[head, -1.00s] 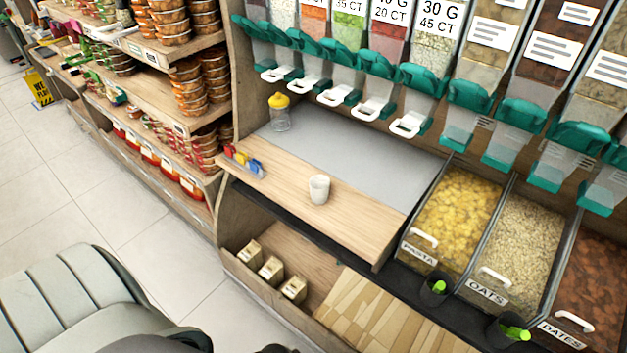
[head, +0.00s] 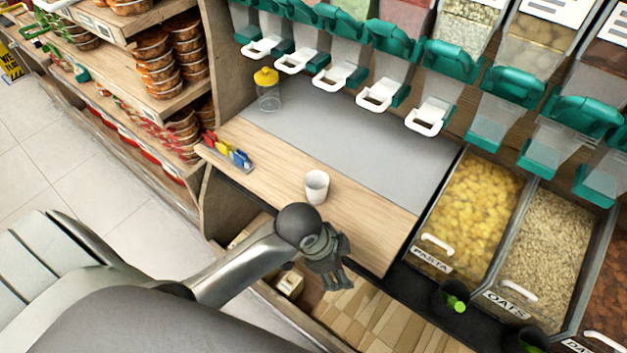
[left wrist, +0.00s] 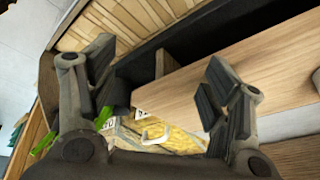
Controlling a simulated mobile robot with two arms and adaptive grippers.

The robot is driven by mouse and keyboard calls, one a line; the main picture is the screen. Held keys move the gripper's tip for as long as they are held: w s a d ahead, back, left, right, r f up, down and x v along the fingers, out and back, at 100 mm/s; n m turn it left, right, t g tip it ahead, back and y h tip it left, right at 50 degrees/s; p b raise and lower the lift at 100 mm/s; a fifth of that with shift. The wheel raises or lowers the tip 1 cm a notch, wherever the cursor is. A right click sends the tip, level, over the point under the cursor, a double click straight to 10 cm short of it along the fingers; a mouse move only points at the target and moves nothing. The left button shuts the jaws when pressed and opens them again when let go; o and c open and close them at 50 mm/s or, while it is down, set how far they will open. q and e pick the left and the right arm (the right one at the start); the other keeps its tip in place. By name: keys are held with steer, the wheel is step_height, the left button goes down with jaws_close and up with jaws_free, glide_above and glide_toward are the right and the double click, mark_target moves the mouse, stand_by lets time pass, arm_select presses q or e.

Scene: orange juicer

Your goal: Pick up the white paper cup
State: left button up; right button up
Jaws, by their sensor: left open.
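The white paper cup (head: 316,186) stands upright on the wooden counter (head: 365,222), near its front edge. My left gripper (head: 337,281) is in front of the counter edge, below and slightly right of the cup in the head view, apart from it. In the left wrist view my left gripper (left wrist: 155,95) has its two fingers wide apart with nothing between them. My right gripper is not in view.
Dispensers with white handles (head: 428,115) hang above the counter. The pasta bin (head: 465,215) and oats bin (head: 545,240) are at the right.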

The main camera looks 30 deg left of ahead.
mark_target(319, 177)
arm_select(q)
steer(key=w+r+m, duration=0.1)
steer(key=w+m, duration=0.1)
steer(key=w+a+r+m+g, duration=0.1)
steer(key=w+m, duration=0.2)
steer(key=w+r+m, duration=0.1)
steer(key=w+m, duration=0.1)
steer(key=m, duration=0.1)
steer(key=shift+w+a+r+y, duration=0.15)
steer(key=shift+a+r+y, duration=0.05)
steer(key=shift+a+y, duration=0.2)
steer(key=w+a+r+m+g+y, duration=0.2)
steer(key=w+a+r+m, duration=0.3)
steer(key=w+a+r, duration=0.45)
steer(key=f, duration=0.2)
steer(key=s+a+f, duration=0.1)
steer(key=f, duration=0.1)
steer(key=s+f, duration=0.1)
steer(key=f, duration=0.2)
steer(key=shift+a, duration=0.2)
steer(key=f, duration=0.5)
steer(key=shift+a+f, duration=0.1)
steer(key=shift+a, duration=0.2)
steer(key=c, duration=0.8)
